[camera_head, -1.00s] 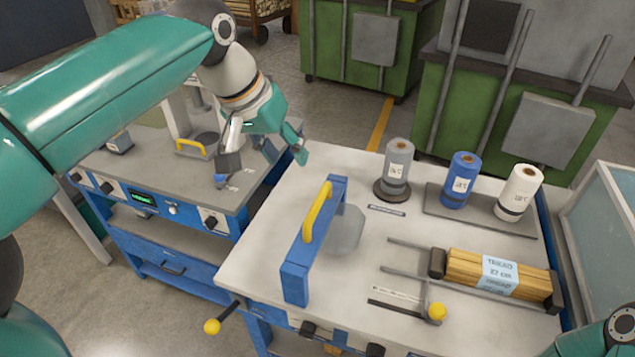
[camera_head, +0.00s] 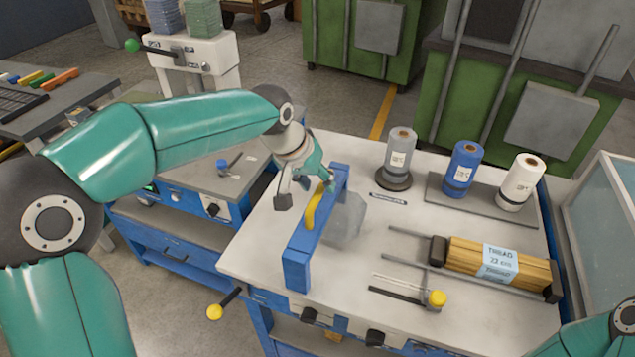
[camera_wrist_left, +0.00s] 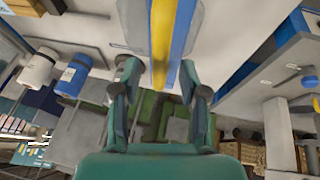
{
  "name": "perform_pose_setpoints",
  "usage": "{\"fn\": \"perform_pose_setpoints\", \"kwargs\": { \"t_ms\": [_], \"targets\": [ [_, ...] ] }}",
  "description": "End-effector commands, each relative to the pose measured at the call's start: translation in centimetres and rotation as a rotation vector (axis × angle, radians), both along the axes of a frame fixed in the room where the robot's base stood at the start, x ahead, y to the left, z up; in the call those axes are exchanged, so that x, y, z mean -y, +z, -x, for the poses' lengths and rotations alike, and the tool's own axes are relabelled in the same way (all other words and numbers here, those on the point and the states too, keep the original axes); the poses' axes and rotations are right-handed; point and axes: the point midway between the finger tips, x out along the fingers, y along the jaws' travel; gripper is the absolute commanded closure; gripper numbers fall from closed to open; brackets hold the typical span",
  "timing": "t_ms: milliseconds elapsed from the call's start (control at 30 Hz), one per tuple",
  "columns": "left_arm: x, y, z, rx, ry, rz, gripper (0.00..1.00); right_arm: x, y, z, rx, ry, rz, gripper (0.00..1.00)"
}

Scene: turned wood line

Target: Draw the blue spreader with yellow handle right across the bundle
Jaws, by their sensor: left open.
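The blue spreader (camera_head: 298,262) with its yellow handle (camera_head: 313,206) stands on the left part of the white table, its handle facing left and up. A pale translucent sheet (camera_head: 345,220) shows just right of it. The bundle (camera_head: 457,256) of wooden rods with a pale label lies between dark end blocks at the right. My left gripper (camera_head: 305,190) is open at the far end of the spreader, by the handle. In the left wrist view the yellow handle (camera_wrist_left: 160,45) runs between and beyond the open fingers (camera_wrist_left: 159,80). My right gripper is out of view.
A grey roll (camera_head: 399,155), a blue roll (camera_head: 461,168) and a white roll (camera_head: 520,182) stand along the back of the table. A yellow-knobbed piece (camera_head: 436,299) lies in front of the bundle. A blue bench (camera_head: 175,250) stands at the left.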

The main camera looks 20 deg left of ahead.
Motion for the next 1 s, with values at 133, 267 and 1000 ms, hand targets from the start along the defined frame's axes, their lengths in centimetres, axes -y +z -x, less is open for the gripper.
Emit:
{"fn": "perform_pose_setpoints", "kwargs": {
  "t_ms": [133,267,1000],
  "targets": [
    [0.14,-0.89,-0.34,0.0,0.001,0.0,0.57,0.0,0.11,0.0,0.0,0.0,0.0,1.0],
    [0.17,-1.07,-0.44,0.001,0.001,0.0,0.57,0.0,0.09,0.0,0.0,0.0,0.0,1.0],
    [0.14,-1.01,-0.42,0.001,0.001,-0.001,1.0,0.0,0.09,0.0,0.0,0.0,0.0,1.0]
  ]
}}
